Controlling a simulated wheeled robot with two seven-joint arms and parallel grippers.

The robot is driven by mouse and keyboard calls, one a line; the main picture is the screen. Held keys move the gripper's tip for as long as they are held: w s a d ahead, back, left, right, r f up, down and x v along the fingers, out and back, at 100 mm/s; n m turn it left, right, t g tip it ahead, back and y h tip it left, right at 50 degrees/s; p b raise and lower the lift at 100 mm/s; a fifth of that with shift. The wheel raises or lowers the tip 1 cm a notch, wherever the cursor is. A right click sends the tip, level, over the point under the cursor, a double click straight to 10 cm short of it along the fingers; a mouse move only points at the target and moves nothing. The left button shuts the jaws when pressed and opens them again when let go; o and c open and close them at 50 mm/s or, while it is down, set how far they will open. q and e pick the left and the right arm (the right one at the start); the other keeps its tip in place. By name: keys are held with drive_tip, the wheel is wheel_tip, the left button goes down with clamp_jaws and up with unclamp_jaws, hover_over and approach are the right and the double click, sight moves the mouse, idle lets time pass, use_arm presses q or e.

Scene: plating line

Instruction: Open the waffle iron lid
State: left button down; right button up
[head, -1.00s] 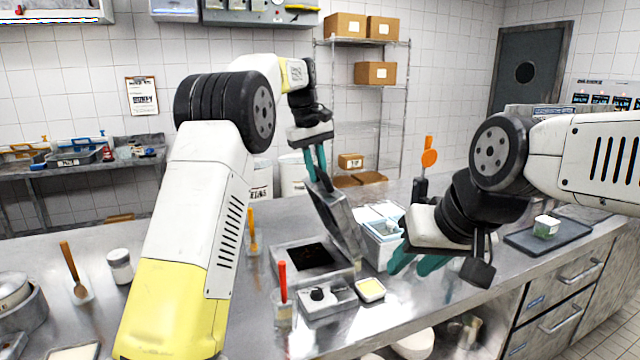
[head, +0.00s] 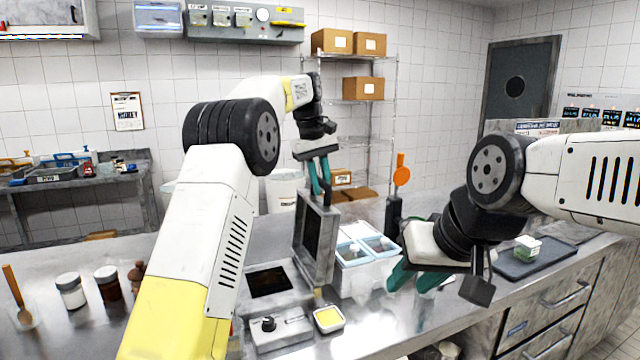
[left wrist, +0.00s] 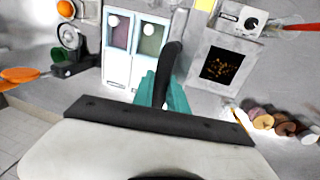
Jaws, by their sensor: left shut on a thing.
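The waffle iron is a grey metal box with a dark cooking plate in its base (head: 270,285). Its lid (head: 317,240) stands up nearly vertical at the base's right side, with the plate uncovered. My left gripper (head: 320,185) is shut on the lid's dark handle at the top. In the left wrist view, the teal fingers hold the black handle (left wrist: 172,62), and the open base (left wrist: 218,67) shows to the right. My right gripper (head: 415,278) is open and empty, right of the iron above the counter's front edge.
A white container with blue-rimmed compartments (head: 365,262) stands close to the lid's right. A small dish of yellow contents (head: 329,319) sits in front. A dark tray (head: 518,262) lies at the right. Jars (head: 71,291) stand on the left counter.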

idle(0.3)
use_arm(q)
drive_tip(key=c, duration=1.3)
unclamp_jaws()
drive_tip(key=shift+s+a+r, duration=0.1)
drive_tip(key=shift+a+r, duration=0.1)
drive_tip(key=shift+r, duration=1.05)
drive_tip(key=shift+s+a+r, duration=0.15)
drive_tip(key=shift+a+r, duration=0.1)
drive_tip(key=shift+r, duration=1.05)
drive_tip(key=shift+s+a+r, duration=0.1)
drive_tip(key=shift+a+r, duration=0.1)
drive_tip(key=shift+r, duration=1.05)
